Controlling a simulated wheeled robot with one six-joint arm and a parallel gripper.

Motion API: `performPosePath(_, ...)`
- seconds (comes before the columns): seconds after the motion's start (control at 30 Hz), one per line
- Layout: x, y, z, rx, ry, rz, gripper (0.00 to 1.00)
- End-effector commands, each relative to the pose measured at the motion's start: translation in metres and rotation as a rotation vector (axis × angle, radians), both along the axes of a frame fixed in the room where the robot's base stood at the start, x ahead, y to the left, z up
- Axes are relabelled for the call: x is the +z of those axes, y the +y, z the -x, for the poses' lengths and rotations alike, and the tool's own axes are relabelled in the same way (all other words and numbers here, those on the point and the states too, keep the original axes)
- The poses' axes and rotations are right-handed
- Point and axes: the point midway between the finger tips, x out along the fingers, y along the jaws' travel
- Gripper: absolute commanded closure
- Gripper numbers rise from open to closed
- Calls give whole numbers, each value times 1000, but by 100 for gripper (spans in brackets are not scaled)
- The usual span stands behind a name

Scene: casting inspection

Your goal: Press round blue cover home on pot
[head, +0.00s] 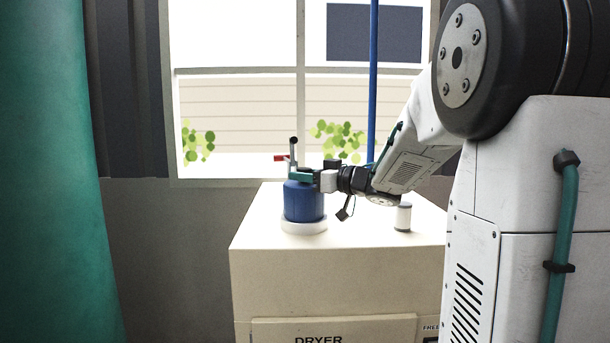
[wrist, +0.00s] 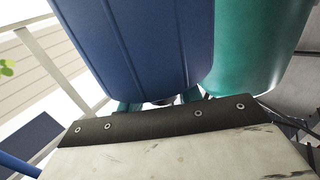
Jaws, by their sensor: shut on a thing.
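A blue cylinder (head: 303,203) stands upright on a white round base (head: 304,226) on top of a cream cabinet. I cannot make out a seam between the round blue cover and the pot. My gripper (head: 301,176) reaches in from the right, its teal fingers shut at the top of the blue cylinder. What they grip, seemingly the cover, is mostly hidden. In the wrist view the ribbed blue wall (wrist: 140,45) fills the top, and the teal fingers (wrist: 160,102) show partly at its edge. Whether the cover sits level or fully down cannot be seen.
The cream cabinet (head: 335,270) is labelled DRYER. A small white cylinder (head: 403,217) stands on it, right of the blue one. A teal column (head: 45,170) is at left; a window (head: 240,100) is behind.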

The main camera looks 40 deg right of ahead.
Motion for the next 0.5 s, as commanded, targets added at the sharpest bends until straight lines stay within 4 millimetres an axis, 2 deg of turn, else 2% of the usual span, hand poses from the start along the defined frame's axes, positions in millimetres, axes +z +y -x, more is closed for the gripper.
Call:
performPosePath(0.03, -2, 0, 0, 0, 1, -1, 100)
performPosePath(0.07, -2, 0, 0, 0, 1, 0, 56)
performPosePath(0.1, -2, 0, 0, 0, 1, 0, 45)
performPosePath(0.13, -2, 0, 0, 0, 1, 0, 39)
performPosePath(0.4, -2, 0, 0, 0, 1, 0, 39)
performPosePath(0.5, -1, -3, 6, -1, 0, 0, 39)
